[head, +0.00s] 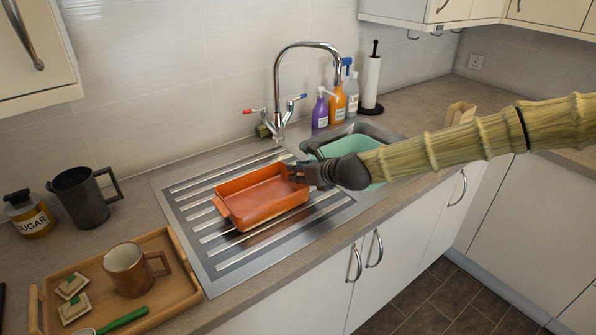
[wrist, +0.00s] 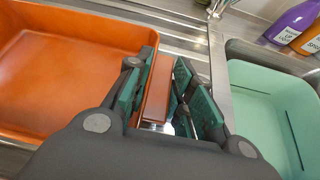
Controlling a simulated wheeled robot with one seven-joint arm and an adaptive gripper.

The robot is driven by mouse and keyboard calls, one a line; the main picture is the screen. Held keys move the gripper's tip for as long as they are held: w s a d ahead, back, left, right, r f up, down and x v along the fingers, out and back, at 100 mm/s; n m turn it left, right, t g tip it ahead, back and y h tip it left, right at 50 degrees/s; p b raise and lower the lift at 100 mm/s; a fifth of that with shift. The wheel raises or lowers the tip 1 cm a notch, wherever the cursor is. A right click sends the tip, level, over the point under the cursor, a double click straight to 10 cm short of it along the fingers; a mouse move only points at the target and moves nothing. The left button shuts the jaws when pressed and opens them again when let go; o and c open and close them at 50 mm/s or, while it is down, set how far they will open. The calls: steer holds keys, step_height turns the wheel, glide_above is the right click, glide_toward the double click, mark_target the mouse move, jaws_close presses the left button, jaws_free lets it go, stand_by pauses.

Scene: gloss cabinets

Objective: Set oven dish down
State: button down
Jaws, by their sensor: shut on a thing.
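The orange oven dish (head: 262,198) is over the ribbed steel drainer (head: 225,251) left of the sink. It looks level and low, but I cannot tell whether its base touches the ribs. My gripper (head: 303,174) is shut on the dish's right end. In the wrist view, my gripper's fingers (wrist: 162,92) stand on both sides of the dish's end handle, and the dish (wrist: 62,62) fills the left side.
A mint-green basin (wrist: 262,110) sits in the sink to the right. The tap (head: 281,90) rises behind. A wooden tray (head: 182,262) with a mug (head: 128,270) is at front left. A dark jug (head: 82,197) and sugar jar (head: 28,215) stand behind it.

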steer(key=shift+f, duration=0.15)
steer(key=c, duration=1.2)
jaws_free()
steer(key=shift+c, duration=0.2)
steer(key=shift+s, duration=0.1)
steer(key=b+v, duration=0.1)
steer(key=v, duration=1.1)
